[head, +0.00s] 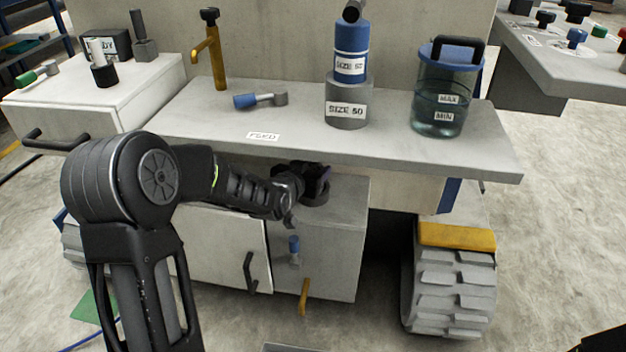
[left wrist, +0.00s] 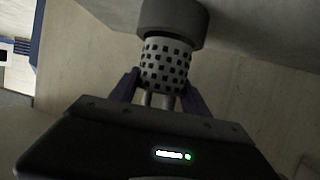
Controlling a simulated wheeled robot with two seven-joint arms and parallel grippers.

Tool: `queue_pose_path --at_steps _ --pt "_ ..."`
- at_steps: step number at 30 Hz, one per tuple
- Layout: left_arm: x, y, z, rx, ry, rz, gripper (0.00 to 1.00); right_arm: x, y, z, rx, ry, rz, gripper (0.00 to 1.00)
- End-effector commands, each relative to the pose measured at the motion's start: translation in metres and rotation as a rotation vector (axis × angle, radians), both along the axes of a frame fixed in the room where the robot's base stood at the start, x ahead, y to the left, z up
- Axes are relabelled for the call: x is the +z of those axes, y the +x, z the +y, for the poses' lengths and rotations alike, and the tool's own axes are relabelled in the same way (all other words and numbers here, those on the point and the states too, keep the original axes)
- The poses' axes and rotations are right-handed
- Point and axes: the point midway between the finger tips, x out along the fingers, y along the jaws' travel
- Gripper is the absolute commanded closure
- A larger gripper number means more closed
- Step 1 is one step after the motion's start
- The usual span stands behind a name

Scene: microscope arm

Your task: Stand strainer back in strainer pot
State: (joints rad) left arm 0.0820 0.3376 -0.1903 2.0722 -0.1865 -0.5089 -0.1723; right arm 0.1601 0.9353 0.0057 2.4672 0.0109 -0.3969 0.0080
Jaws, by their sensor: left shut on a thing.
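The strainer (left wrist: 165,65) is a pale cylinder with rows of square dark holes in the left wrist view. My left gripper (left wrist: 156,88) is shut on it, with a finger on either side. One end of the strainer meets a grey round piece, apparently the strainer pot (left wrist: 172,22); I cannot tell whether it is inside it. In the head view my left gripper (head: 318,184) is under the shelf, just above the grey cabinet top. A dark round thing, perhaps the pot (head: 316,199), shows there; the strainer is hidden.
The shelf (head: 490,150) overhangs my left gripper closely. Handles (head: 250,272) and a yellow lever (head: 304,297) protrude below.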

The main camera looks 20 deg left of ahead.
Motion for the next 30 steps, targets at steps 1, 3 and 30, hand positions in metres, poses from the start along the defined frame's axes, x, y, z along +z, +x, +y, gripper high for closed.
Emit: queue_pose_path --at_steps 1,3,30 --pt "0.001 0.000 0.000 0.000 0.000 -0.001 0.96 0.000 0.000 0.000 0.000 0.000 0.000 0.31" --pt "0.001 0.000 0.000 0.000 0.000 -0.001 0.96 0.000 0.000 0.000 0.000 0.000 0.000 0.31" --pt "-0.038 0.008 0.001 0.000 0.000 0.000 0.36 -0.023 0.004 0.000 -0.005 0.001 -0.008 0.31"
